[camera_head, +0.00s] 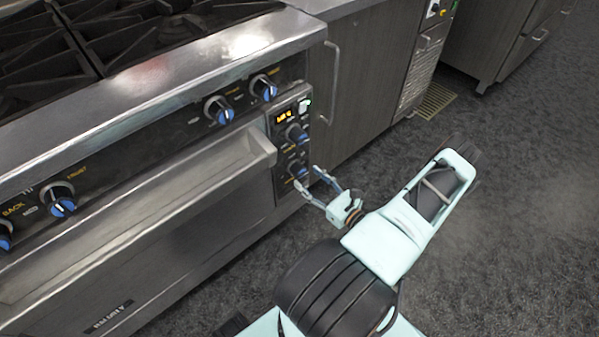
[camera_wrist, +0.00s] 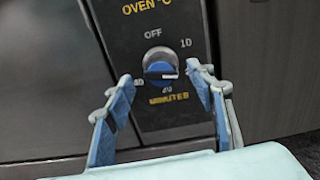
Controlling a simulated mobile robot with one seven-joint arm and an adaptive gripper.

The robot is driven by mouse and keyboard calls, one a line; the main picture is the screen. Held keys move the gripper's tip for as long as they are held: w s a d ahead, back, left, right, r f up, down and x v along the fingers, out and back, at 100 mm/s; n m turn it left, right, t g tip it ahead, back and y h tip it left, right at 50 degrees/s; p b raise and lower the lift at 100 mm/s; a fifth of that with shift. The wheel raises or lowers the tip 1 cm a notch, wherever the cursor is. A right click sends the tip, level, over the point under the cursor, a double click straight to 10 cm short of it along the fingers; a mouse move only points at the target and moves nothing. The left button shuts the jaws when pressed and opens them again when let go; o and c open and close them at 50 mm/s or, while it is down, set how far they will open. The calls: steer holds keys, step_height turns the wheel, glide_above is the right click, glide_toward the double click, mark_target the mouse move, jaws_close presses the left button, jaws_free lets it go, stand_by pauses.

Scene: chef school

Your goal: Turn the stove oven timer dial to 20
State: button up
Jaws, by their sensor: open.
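The oven timer dial (camera_wrist: 161,68) is a round knob with a silver rim and a blue grip bar, in the middle of the wrist view. Its panel reads OFF above, 10 at upper right and MINUTES below; a number just under the knob is partly covered. A white mark on the bar lies to the lower right. In the head view the timer dial (camera_head: 298,170) is the lowest knob on the black control panel. My gripper (camera_wrist: 160,82) is open, its blue fingers on either side of the dial; contact cannot be told. It also shows in the head view (camera_head: 307,178).
Another dial (camera_head: 296,133) and a lit display (camera_head: 284,116) sit above on the same panel. Burner knobs (camera_head: 219,110) line the stove front. The oven door handle (camera_head: 150,205) juts out at left. Grey floor (camera_head: 510,220) is clear to the right.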

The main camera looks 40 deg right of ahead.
mark_target(304, 174)
steer(key=w, duration=0.5)
steer(key=shift+a+b, duration=0.2)
steer(key=shift+b, duration=0.15)
steer(key=c, duration=1.2)
steer(key=shift+o, duration=0.2)
steer(key=shift+m, duration=1.8)
steer(key=o, duration=1.2)
steer(key=shift+c, duration=0.2)
